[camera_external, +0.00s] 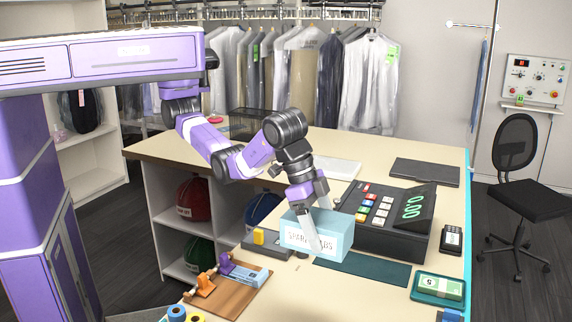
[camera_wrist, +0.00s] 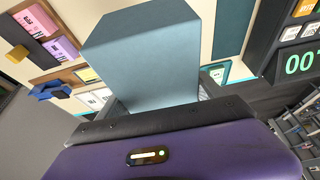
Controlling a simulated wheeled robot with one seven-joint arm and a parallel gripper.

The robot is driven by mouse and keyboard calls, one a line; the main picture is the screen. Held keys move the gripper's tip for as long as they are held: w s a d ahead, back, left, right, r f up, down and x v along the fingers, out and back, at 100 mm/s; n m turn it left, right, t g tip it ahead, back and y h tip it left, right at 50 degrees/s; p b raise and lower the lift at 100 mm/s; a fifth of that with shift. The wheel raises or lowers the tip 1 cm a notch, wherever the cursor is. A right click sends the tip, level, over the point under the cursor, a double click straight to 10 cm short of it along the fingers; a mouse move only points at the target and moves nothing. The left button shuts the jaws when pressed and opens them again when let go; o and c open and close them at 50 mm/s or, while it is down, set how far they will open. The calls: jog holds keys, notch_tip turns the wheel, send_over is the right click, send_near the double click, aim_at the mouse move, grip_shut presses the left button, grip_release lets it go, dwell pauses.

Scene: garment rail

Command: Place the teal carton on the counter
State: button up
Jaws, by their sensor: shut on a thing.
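The teal carton (camera_external: 334,238) is a light blue-teal box with dark lettering on its front. In the external view it is at the counter's near part, just left of the cash register. My gripper (camera_external: 316,222) is shut on the carton from above, with a pale finger across its front face. In the wrist view the carton (camera_wrist: 145,55) fills the upper middle, beyond my purple gripper body; the fingertips are hidden there. The counter (camera_external: 290,160) is cream-topped with a wooden edge. I cannot tell whether the carton's underside touches the counter.
The cash register (camera_external: 385,220) stands close to the carton's right. A dark green mat (camera_external: 362,269) lies in front. A wooden tray (camera_external: 228,290) with stamps is at left front, and a banknote tray (camera_external: 438,288) at right front. Clear counter shows behind, around the white folder (camera_external: 335,167).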

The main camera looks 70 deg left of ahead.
notch_tip(320, 180, down, 20)
jog(key=shift+r+p, duration=0.1)
jog(key=shift+p, duration=0.9)
jog(key=shift+f, duration=0.25)
jog(key=o, duration=1.6)
jog(key=shift+r, duration=0.25)
jog(key=v, duration=1.2)
jog(key=shift+b, duration=0.4)
jog(key=shift+d, duration=0.1)
